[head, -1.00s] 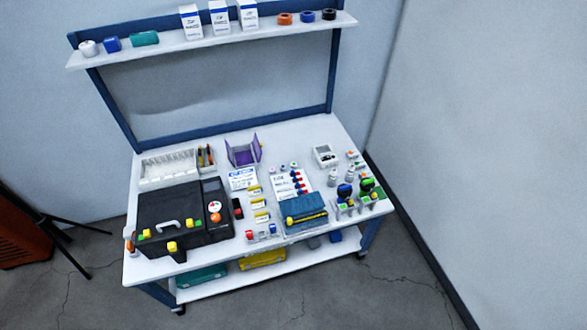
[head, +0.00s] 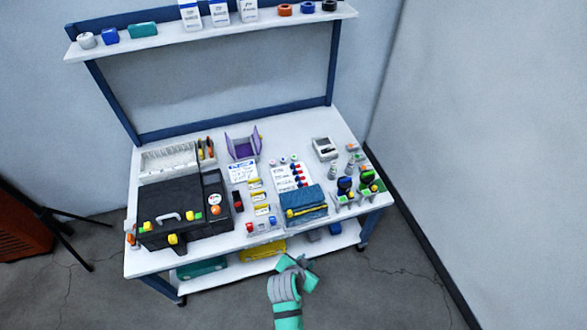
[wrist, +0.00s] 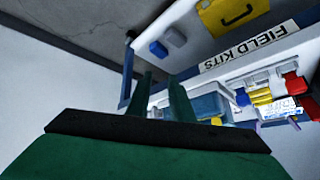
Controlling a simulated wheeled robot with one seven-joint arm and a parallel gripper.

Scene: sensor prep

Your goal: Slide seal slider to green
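I cannot make out a part that is clearly the seal slider. A blue pouch (head: 302,197) with a yellow strip (head: 306,211) along its front lies at the front of the bench, right of middle. A blue shape with a bit of yellow, likely this pouch (wrist: 208,104), shows beyond my fingers in the wrist view. Green parts show on the holders (head: 367,178) at the bench's right end. My gripper (head: 298,264) is in front of the bench's front edge, apart from the pouch. In the wrist view its two dark green fingers (wrist: 163,85) stand apart with nothing between them.
A black case (head: 172,200) with yellow, green and orange parts fills the bench's left front. Small yellow-marked blocks (head: 259,197) and a white card (head: 291,176) lie mid-bench. A lower shelf holds a yellow bin (head: 262,249). A label (wrist: 248,47) reads "FIELD KITS".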

